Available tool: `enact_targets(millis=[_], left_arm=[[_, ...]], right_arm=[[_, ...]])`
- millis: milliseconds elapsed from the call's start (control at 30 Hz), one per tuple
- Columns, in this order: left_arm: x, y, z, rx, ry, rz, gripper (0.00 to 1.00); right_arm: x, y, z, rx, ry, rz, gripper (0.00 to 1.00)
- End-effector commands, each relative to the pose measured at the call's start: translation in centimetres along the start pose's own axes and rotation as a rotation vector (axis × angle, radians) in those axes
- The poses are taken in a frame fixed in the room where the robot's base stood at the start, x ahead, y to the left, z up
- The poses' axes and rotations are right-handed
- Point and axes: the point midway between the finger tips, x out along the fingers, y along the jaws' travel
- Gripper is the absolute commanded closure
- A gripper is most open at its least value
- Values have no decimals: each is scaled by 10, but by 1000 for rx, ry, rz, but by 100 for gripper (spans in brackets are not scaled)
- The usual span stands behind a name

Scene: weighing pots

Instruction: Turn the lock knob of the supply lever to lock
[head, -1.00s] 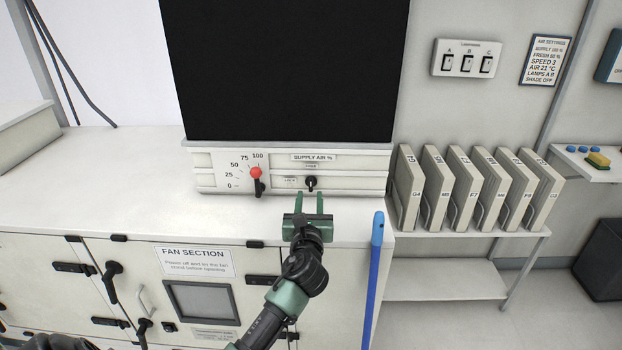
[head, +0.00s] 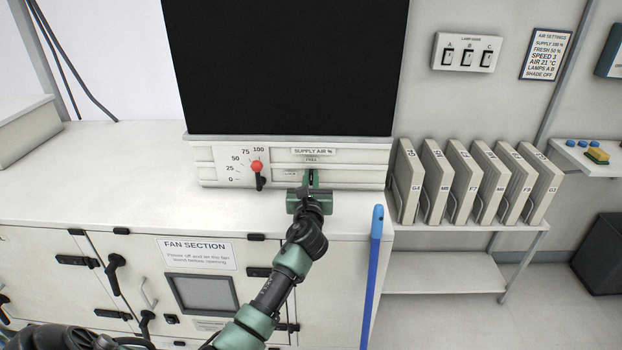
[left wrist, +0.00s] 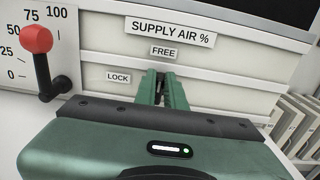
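The supply lever (head: 257,167) has a red ball and a black stem. It stands nearly upright, its ball below the 75 and 100 marks; the exact value is unclear. The small black lock knob (left wrist: 160,73) sits right of it, between the LOCK label (left wrist: 118,77) at its left and the FREE label (left wrist: 164,52) above. My left gripper (head: 312,180) is at the panel, its fingers (left wrist: 163,88) closed in around the knob. The fingers hide most of the knob, which seems to point up toward FREE. My right gripper is not in view.
The panel (head: 350,173) stands on a white cabinet (head: 120,165) below a large dark screen (head: 285,70). A blue pole (head: 375,270) stands at the cabinet's right front edge. Several filters (head: 465,185) stand on a shelf at the right. The counter's left is clear.

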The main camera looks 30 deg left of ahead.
Motion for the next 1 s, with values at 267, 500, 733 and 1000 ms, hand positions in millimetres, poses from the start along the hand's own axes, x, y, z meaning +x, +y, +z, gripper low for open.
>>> enact_targets(millis=[267, 500, 733, 1000], left_arm=[[0, 0, 0, -16, 0, 0, 100], [0, 2, 0, -117, -1, 0, 100], [0, 6, -2, -308, 0, 0, 100], [0, 10, -4, -567, -1, 0, 100]], right_arm=[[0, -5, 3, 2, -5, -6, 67], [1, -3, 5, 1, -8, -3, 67], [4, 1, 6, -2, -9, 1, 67], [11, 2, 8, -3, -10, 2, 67]])
